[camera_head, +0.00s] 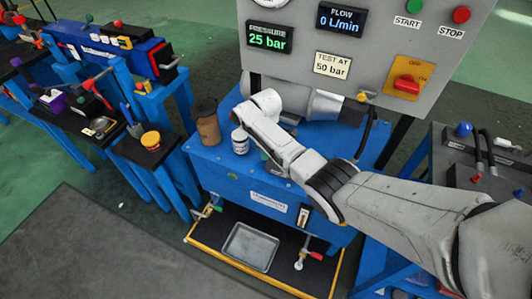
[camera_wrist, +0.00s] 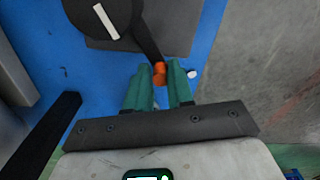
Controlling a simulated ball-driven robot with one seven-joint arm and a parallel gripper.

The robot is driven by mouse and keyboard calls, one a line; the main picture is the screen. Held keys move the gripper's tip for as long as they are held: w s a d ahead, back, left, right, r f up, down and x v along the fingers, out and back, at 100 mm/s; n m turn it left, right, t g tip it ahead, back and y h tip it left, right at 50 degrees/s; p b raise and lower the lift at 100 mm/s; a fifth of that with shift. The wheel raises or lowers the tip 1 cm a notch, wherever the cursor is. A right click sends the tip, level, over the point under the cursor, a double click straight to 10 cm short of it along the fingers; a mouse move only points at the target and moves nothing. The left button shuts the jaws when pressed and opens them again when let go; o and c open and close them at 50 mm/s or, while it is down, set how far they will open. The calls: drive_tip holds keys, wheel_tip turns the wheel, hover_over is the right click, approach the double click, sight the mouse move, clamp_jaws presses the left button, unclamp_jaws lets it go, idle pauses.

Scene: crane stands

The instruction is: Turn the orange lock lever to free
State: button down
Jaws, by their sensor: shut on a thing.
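The orange lock lever (camera_wrist: 159,73) shows in the wrist view as a small orange piece beside a dark block on a blue surface. My gripper (camera_wrist: 164,74) has its green fingers closed around it, with the orange end between the fingertips. Which way the lever points is too small to tell. In the head view my arm reaches over the blue bench (camera_head: 205,160), and my fingers and the lever are hidden.
A dark round part with a white bar (camera_wrist: 106,20) is near the fingers. A brown container (camera_head: 208,126) and a white jar (camera_head: 240,141) stand on the bench. The grey control panel (camera_head: 300,70) rises behind, showing 25 bar. A metal tray (camera_head: 249,247) lies below.

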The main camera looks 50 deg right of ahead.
drive_tip(key=shift+s+f, duration=0.1)
drive_tip(key=shift+s, duration=0.05)
drive_tip(key=c, duration=1.1)
unclamp_jaws()
drive_tip(key=shift+o, duration=0.2)
drive_tip(key=shift+r, duration=0.2)
drive_tip(key=shift+r, duration=0.35)
wheel_tip(320, 180, up, 10)
drive_tip(key=p, duration=0.1)
drive_tip(key=shift+f, duration=0.1)
